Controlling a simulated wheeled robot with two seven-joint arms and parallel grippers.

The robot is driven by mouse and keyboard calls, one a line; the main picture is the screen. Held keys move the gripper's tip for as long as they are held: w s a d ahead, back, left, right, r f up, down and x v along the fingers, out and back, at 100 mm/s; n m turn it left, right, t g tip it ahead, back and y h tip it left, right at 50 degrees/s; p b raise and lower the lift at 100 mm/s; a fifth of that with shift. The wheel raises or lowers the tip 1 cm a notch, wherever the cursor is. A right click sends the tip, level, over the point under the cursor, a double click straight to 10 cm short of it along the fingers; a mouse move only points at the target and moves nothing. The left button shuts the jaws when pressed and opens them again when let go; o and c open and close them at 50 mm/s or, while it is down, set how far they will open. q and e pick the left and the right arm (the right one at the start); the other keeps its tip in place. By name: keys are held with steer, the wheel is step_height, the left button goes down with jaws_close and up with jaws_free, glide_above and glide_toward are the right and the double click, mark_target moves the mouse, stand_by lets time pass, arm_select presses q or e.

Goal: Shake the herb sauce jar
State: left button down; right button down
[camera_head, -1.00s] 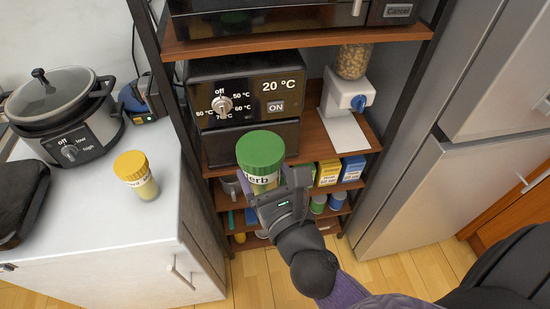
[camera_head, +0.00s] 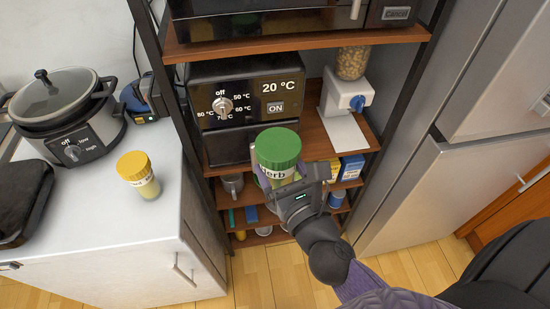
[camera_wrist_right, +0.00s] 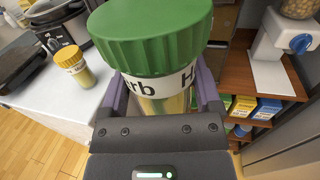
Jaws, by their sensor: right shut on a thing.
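The herb sauce jar (camera_head: 278,150) has a green ribbed lid and a white label reading "Herb". It is upright in the air in front of the shelf unit. My right gripper (camera_head: 283,182) is shut on the jar below the lid. In the right wrist view, the jar (camera_wrist_right: 150,40) fills the top middle, with the purple fingers of the gripper (camera_wrist_right: 162,92) on both sides of its body. The lower part of the jar is hidden by the gripper. My left gripper is not in view.
A yellow-lidded jar (camera_head: 138,175) stands on the white counter (camera_head: 110,225) at the left, near a slow cooker (camera_head: 70,115). The shelf unit (camera_head: 300,47) behind holds a black oven (camera_head: 243,100) and a cereal dispenser (camera_head: 346,95). A fridge (camera_head: 460,150) stands at the right.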

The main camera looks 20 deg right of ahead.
steer(key=shift+d, duration=1.15)
steer(key=a, duration=0.6)
steer(key=d, duration=0.6)
steer(key=shift+a+p, duration=0.4)
steer(key=shift+a, duration=1.1)
